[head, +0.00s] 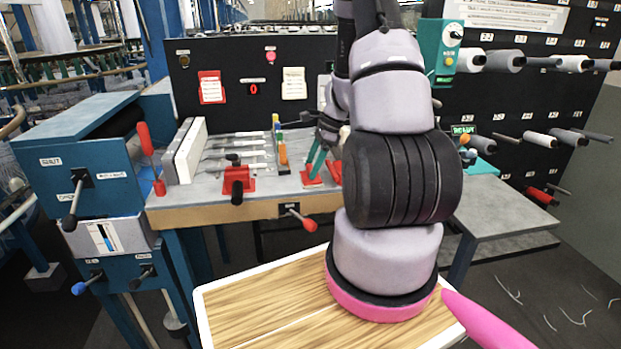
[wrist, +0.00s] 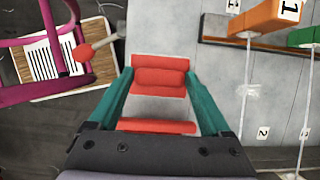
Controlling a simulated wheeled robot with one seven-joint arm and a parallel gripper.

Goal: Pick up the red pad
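The red pad (wrist: 160,75) lies on the grey bench top (wrist: 225,75) in the wrist view. It has a raised middle, and a second red strip (wrist: 155,126) shows nearer my gripper, past a pale gap. I cannot tell if both are one piece. My gripper (wrist: 159,78) is open, its teal fingertips on either side of the pad. Whether they touch it is unclear. In the head view, my gripper (head: 318,163) reaches down to the bench, and red parts show by its fingers; my arm hides much of this spot.
A red-knobbed lever (head: 300,220) sticks out from the bench front. A red clamp-like part (head: 237,182) and several metal tools lie left of my gripper. Orange (wrist: 265,17) and green blocks stand right in the wrist view. A black panel (head: 330,70) rises behind.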

